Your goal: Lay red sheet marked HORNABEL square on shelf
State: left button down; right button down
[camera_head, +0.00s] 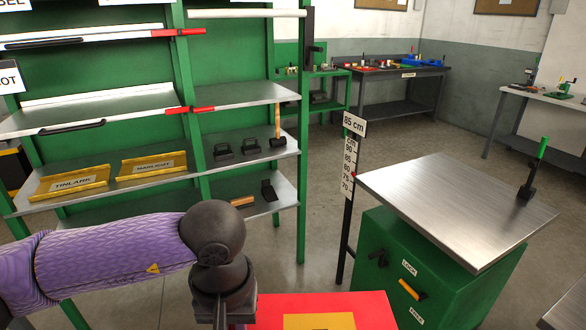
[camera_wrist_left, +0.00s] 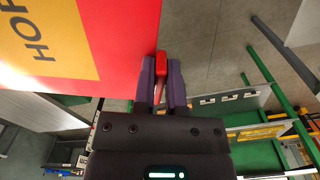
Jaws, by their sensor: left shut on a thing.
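The red sheet (camera_head: 335,305) with a yellow panel shows at the bottom of the head view, partly cut off by the frame. In the left wrist view the sheet (camera_wrist_left: 115,60) fills the upper left, and the letters "HOR" are readable on its yellow panel. My left gripper (camera_wrist_left: 160,75) is shut at the sheet's edge, with a red grip piece between its fingers. In the head view this gripper (camera_head: 217,318) is at the sheet's left side, its fingertips mostly cut off. The green shelf unit with grey boards (camera_head: 245,95) stands beyond, at left. My right gripper is not in view.
Yellow holders labelled TINLARK (camera_head: 73,183) and MARLICOT (camera_head: 153,166) sit on a lower board. Red-ended bars lie along the upper boards. Floor shows between shelf and cabinet.

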aim_at(243, 93)
jog(key=i+l, duration=0.1)
jog(key=i, duration=0.45)
jog(key=i+l+u, duration=0.1)
jog(key=i, duration=0.45)
jog(key=i+l, duration=0.1)
jog(key=i, duration=0.45)
jog(key=i+l, duration=0.15)
jog(key=i, duration=0.4)
jog(key=u, duration=0.05)
